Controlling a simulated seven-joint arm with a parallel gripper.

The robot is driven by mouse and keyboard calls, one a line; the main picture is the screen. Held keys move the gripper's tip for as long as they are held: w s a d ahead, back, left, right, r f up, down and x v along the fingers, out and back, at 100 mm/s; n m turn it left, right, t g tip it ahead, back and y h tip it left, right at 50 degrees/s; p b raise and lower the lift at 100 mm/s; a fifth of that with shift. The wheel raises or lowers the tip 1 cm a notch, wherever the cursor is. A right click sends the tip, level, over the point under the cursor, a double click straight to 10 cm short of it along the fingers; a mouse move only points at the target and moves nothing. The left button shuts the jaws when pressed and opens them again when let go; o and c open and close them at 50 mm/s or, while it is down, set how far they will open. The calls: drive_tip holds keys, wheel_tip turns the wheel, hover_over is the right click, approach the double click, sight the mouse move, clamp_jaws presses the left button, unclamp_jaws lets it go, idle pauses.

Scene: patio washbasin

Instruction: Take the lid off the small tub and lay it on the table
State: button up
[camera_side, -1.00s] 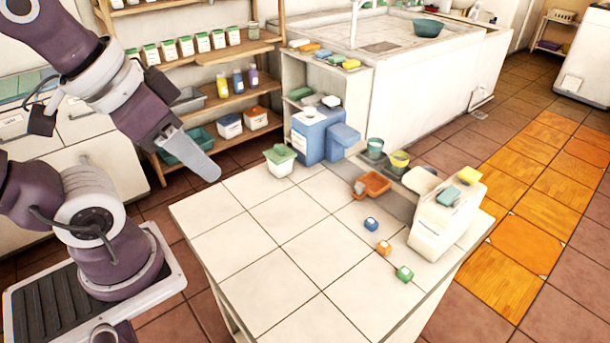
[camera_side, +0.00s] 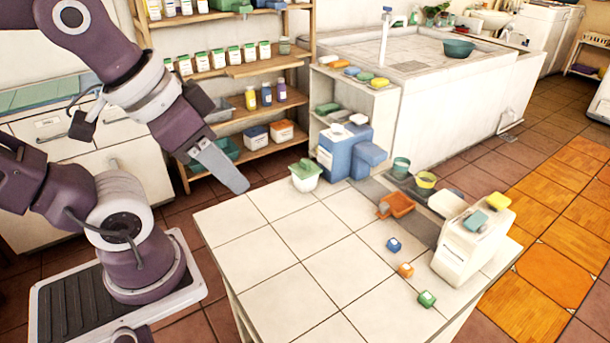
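The small tub (camera_side: 306,184) is white and stands at the back left edge of the white tiled table (camera_side: 296,278), beside a blue box. Its green lid (camera_side: 304,169) is on top of the tub. Whether the lid sits flat or slightly tilted is too small to tell. My gripper (camera_side: 236,182) is in the air near the table's left back corner, to the left of the tub and apart from it. It shows as one grey, flat shape from the side, so its opening is hidden. Nothing is seen in it.
A blue container (camera_side: 343,150) stands right of the tub. Farther right are an orange scoop (camera_side: 397,204), two small pots, a white box (camera_side: 462,254) and several small coloured blocks. The table's front and left are clear. A wooden shelf (camera_side: 263,107) stands behind.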

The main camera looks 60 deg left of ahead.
drive_tip(key=shift+o, duration=0.2)
idle(0.3)
drive_tip(key=w+a+r+n, duration=0.2)
drive_tip(key=w+n, duration=0.1)
drive_tip(key=w, duration=0.3)
drive_tip(key=n+g, duration=0.6)
drive_tip(key=n, duration=0.9)
hover_over(305, 161)
drive_tip(key=f, duration=2)
drive_tip(key=shift+w+d, duration=0.25)
drive_tip(key=f, duration=0.7)
drive_tip(key=shift+s+a+f, duration=0.1)
drive_tip(key=shift+s+a, duration=0.05)
drive_tip(key=shift+s, duration=0.1)
clamp_jaws()
